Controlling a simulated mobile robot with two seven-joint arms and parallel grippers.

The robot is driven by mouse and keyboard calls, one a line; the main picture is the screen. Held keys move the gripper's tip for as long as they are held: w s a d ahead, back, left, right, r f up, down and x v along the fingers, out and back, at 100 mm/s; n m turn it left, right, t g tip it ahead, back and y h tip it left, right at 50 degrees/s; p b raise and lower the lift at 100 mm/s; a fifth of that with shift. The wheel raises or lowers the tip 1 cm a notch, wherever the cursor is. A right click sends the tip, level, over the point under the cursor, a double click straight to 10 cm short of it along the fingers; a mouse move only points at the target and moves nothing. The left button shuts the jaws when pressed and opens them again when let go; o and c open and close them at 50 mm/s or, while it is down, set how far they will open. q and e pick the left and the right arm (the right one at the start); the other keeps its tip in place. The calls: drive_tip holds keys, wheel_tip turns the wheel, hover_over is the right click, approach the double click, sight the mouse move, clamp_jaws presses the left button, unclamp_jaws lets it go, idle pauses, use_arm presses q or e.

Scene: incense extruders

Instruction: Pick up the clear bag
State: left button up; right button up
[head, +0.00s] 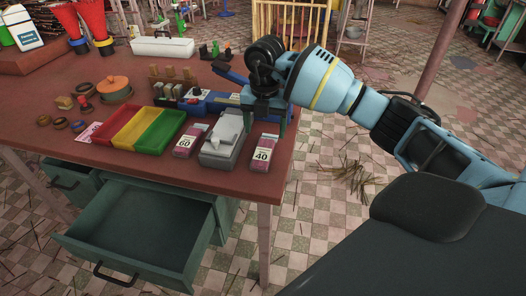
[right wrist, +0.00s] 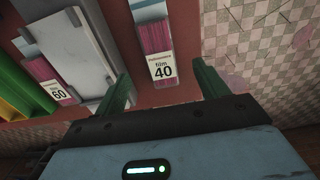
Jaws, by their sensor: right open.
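I cannot make out a plainly clear bag. A flat packet labelled "film 40" (head: 264,153) with pinkish contents lies at the table's right front corner; it also shows in the right wrist view (right wrist: 155,40). A similar packet labelled "60" (head: 191,140) lies further left, also in the right wrist view (right wrist: 57,84). My right gripper (head: 266,124) is open and empty above the table, just behind the "40" packet. In the right wrist view its fingers (right wrist: 163,82) are spread on both sides of that packet's near end, apparently not touching it. My left gripper is not in view.
A grey tray (head: 215,157) with a pale block lies between the packets. Left of it stand red, yellow and green bins (head: 133,128). A blue device (head: 222,103) is behind. A green drawer (head: 140,233) hangs open at the front. The table's right edge is close to my gripper.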

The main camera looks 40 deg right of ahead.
sight(264, 150)
drive_tip(key=shift+w+f, duration=0.15)
drive_tip(key=shift+f, duration=0.75)
drive_tip(key=shift+a+f, duration=0.1)
drive_tip(key=shift+f, duration=0.1)
drive_tip(key=f, duration=0.3)
drive_tip(key=shift+s+a+f, duration=0.15)
drive_tip(key=shift+s+f, duration=0.1)
drive_tip(key=shift+f, duration=0.6)
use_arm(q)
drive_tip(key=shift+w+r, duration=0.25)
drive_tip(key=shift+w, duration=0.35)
use_arm(e)
drive_tip(key=shift+c, duration=0.4)
drive_tip(key=c, duration=1)
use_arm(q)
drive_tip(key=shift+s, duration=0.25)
use_arm(e)
drive_tip(key=shift+r, duration=0.1)
